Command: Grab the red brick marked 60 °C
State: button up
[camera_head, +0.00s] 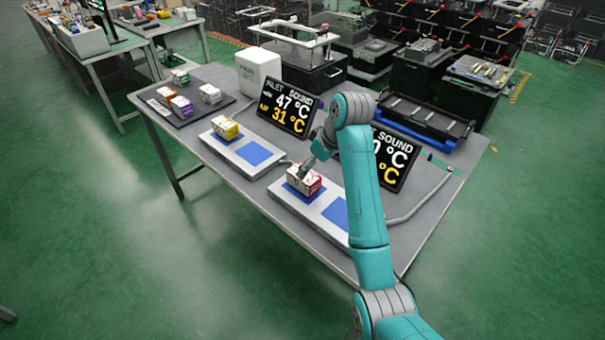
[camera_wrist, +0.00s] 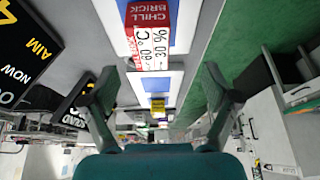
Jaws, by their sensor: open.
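The red and white brick (camera_head: 303,184) sits on a blue square of the nearer white plate (camera_head: 282,200). In the wrist view the brick (camera_wrist: 150,35) is at the top centre, its label reading "CHILL BRICK" and what looks like 60 °C and 30 %. My gripper (camera_head: 308,168) is just above and behind the brick in the head view, hiding part of its top. In the wrist view my gripper (camera_wrist: 157,76) is open, with one finger on each side and nothing between them. The brick lies beyond the fingertips, roughly centred between them; I see no contact.
A yellow brick (camera_head: 225,127) sits on the other white plate (camera_head: 238,150). Several bricks stand on a dark tray (camera_head: 193,116) at the left. Two display screens (camera_head: 288,107) (camera_head: 393,160) and a white box (camera_head: 258,68) stand behind the plates. The second blue square (camera_head: 337,213) is bare.

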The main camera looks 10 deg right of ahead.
jog(key=shift+w+d+r, duration=0.3)
jog(key=shift+w+r, duration=0.1)
jog(key=shift+r, duration=0.05)
jog(key=shift+w+f, duration=0.1)
jog(key=shift+w, duration=0.05)
jog(key=x, duration=1)
jog(key=shift+w+d+f, duration=0.1)
jog(key=shift+w+f, duration=0.05)
jog(key=shift+f, duration=0.05)
jog(key=shift+r, duration=0.15)
jog(key=c, duration=1.6)
